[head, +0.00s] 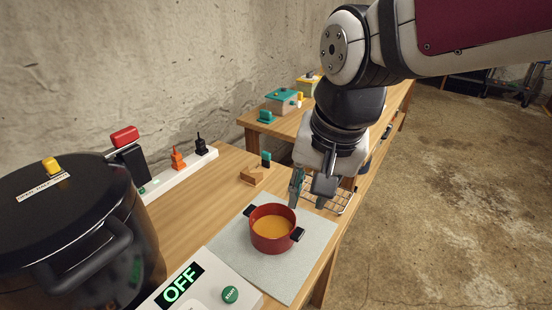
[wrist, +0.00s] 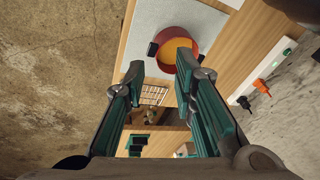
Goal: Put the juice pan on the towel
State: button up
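The juice pan (head: 258,240) is red with dark handles and holds orange liquid. It stands upright on the pale grey towel (head: 315,235). In the wrist view the pan (wrist: 187,66) and the towel (wrist: 150,25) show beyond my fingertips. My gripper (head: 308,198) is behind the pan and slightly to its right, apart from it. In the wrist view my gripper (wrist: 160,82) has its fingers spread with nothing between them. The underside of the pan is hidden.
A large black canner (head: 75,225) stands at the front left. A white control panel (head: 215,285) reading OFF borders the towel. A wire rack (head: 340,197) lies behind my gripper. A wooden block (head: 252,175) and a power strip (head: 165,181) are further left.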

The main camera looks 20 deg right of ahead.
jog(key=s+r+n+t, duration=0.1)
jog(key=s+r+n, duration=0.1)
jog(key=s+n, duration=0.5)
jog(key=shift+d, duration=0.4)
dwell(0.6)
